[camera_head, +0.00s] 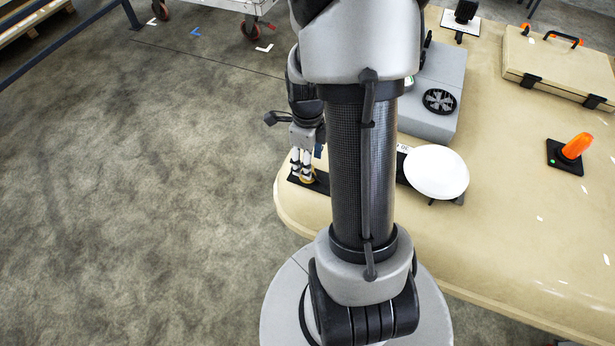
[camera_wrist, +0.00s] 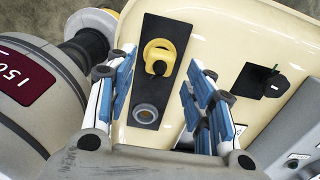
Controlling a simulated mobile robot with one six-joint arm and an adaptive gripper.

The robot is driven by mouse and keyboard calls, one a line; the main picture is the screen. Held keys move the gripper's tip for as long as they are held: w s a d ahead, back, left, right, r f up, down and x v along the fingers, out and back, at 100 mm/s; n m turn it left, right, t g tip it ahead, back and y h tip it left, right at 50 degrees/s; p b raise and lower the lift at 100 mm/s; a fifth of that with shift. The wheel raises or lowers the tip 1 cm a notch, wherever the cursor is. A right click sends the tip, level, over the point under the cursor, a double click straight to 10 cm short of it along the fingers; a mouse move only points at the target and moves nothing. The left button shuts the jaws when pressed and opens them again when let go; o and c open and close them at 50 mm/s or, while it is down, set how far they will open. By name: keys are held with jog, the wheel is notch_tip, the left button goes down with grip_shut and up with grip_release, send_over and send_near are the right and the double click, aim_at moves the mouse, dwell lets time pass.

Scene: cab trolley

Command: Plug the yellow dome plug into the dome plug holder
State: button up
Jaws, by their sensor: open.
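The yellow dome plug (camera_wrist: 152,47) sits on one end of a long black board (camera_wrist: 174,31) in the wrist view. It looks like a yellow ring with a dark part at its lower side. A grey round socket (camera_wrist: 146,113), which may be the dome plug holder, is on the same board, nearer to my wrist. My gripper (camera_wrist: 162,60) is open, its blue-padded fingers on either side of the board and apart from the plug. In the head view my gripper (camera_head: 303,176) is low over the board's left end, with a bit of yellow showing at its tips.
A white disc (camera_head: 436,172) lies right of my arm. A grey box with a fan (camera_head: 438,100) stands behind it. An orange-topped knob on a black base (camera_head: 575,148) and a beige case (camera_head: 558,65) are farther right. The tan table (camera_head: 500,225) is clear at front right.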

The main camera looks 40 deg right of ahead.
jog(key=shift+f+b, duration=1.1)
jog(key=shift+f, duration=0.8)
jog(key=shift+c, duration=0.5)
grip_shut()
jog(key=shift+r, duration=0.15)
jog(key=shift+r+p, duration=2.5)
jog(key=shift+r, duration=0.45)
jog(key=shift+a, duration=0.1)
